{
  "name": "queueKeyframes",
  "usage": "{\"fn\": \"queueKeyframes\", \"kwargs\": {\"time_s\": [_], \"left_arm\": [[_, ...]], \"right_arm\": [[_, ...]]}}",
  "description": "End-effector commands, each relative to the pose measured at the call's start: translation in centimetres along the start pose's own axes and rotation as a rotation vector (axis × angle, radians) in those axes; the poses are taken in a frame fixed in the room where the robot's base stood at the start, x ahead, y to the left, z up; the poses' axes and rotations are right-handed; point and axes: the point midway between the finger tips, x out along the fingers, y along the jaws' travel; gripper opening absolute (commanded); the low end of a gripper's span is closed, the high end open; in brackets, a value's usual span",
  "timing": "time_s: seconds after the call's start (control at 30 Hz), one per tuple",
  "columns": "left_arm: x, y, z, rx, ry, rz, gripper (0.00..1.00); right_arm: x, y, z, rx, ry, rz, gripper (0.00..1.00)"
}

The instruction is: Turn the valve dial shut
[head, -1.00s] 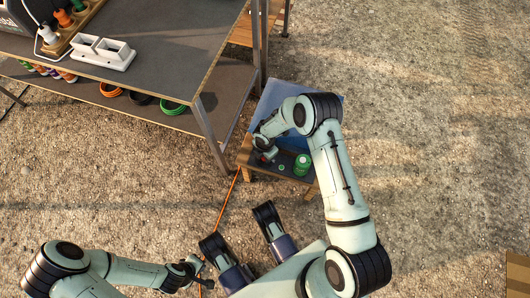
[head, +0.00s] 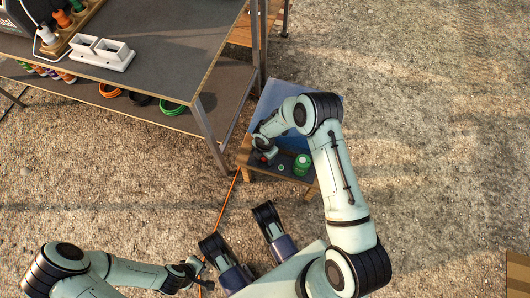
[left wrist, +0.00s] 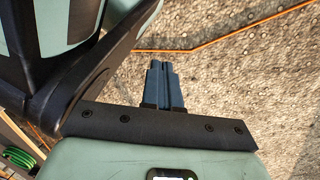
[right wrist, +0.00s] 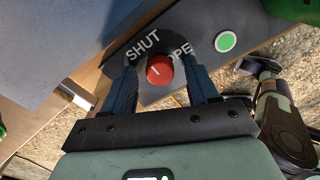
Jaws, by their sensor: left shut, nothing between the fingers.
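The red valve dial (right wrist: 159,70) sits on a dark plate (right wrist: 182,92) in the right wrist view, with a small white mark on its face. The word SHUT is printed left of it and OPE, partly hidden by a finger, right of it. My right gripper (right wrist: 163,88) is open, one finger on each side of the dial, with a visible gap on both sides. In the head view my right gripper (head: 263,154) is over the low stand, largely hiding the dial. My left gripper (head: 203,283) is low at the left, shut and empty; its closed fingers show in the left wrist view (left wrist: 165,85).
A lit green round indicator (right wrist: 226,41) and a green cylinder (head: 302,165) are beside the dial on the low wooden stand (head: 246,160). A workbench (head: 172,60) with white boxes (head: 101,52) stands left. An orange cable (head: 227,203) crosses the gravel.

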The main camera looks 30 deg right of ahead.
Motion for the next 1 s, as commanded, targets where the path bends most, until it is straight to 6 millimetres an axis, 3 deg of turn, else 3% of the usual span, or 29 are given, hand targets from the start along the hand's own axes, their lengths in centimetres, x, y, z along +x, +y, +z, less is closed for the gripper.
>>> {"fn": "queueKeyframes", "kwargs": {"time_s": [0.17,0.63,0.8,1.0], "left_arm": [[-0.6,0.5,-0.6,0.007,0.024,0.01,0.0],[-5.2,4.6,-5.0,0.053,0.196,0.087,0.0],[-6.0,5.4,-5.8,0.06,0.227,0.102,0.0],[-6.1,5.6,-6.0,0.062,0.236,0.105,0.0]], "right_arm": [[-1.6,0.1,0.0,0.0,0.0,0.002,0.59],[-11.4,0.0,0.0,0.0,-0.001,0.003,0.59],[-13.1,0.0,0.0,0.002,0.0,0.001,0.59],[-13.4,0.0,0.0,0.001,0.0,-0.001,0.59]]}}
